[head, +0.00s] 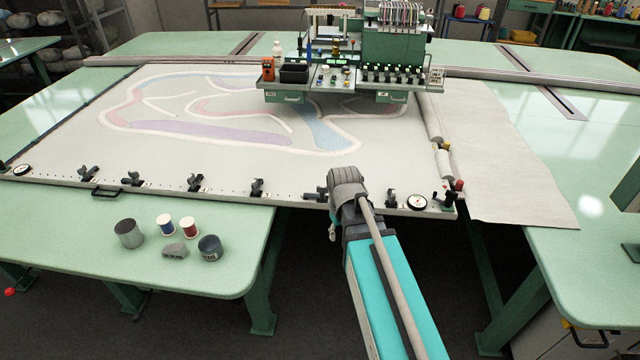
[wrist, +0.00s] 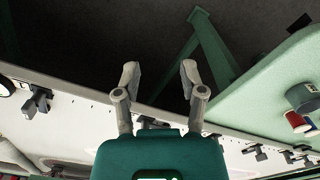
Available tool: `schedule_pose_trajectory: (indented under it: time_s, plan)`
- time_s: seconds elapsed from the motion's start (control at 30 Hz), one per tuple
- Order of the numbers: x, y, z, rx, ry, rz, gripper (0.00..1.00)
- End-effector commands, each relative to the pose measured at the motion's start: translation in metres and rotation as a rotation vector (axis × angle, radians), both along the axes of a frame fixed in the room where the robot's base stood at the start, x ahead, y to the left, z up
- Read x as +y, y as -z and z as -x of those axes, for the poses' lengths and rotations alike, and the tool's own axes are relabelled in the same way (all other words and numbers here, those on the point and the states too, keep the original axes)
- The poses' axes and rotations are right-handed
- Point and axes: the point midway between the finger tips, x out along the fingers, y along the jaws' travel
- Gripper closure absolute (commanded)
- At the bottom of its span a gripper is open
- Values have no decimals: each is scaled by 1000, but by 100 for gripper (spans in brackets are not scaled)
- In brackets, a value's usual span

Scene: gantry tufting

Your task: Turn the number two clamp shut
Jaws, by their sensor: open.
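A row of dark clamps sits along the front rail (head: 225,190) of the tufting frame. From the left they include a first clamp (head: 88,173), a second clamp (head: 132,179), a third clamp (head: 194,182) and a fourth clamp (head: 257,187). One clamp (head: 390,197) stands just right of my arm. I cannot read any numbers, so I cannot tell which is number two. My gripper (wrist: 160,75) is open and empty, with its fingers apart over the dark floor beside the rail. A clamp (wrist: 38,100) shows left of it in the wrist view, not touched.
Round dials (head: 417,203) sit near the rail's ends. A green side table (head: 90,240) holds a grey can (head: 128,233), thread spools (head: 190,227) and a dark cup (head: 210,247). The tufting machine (head: 385,75) stands at the back over the cloth. Open floor lies between the tables.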

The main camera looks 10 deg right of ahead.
Motion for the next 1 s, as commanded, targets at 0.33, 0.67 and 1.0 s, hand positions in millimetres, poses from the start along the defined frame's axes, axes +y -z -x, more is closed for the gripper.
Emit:
schedule_pose_trajectory:
  time_s: [0.33, 0.67, 1.0]
  plan:
    - [1, -58, -132, 0, -504, 0, 47]
    - [1, -94, -224, -1, -928, -1, 47]
    - [1, -99, -243, -1, -1041, -1, 47]
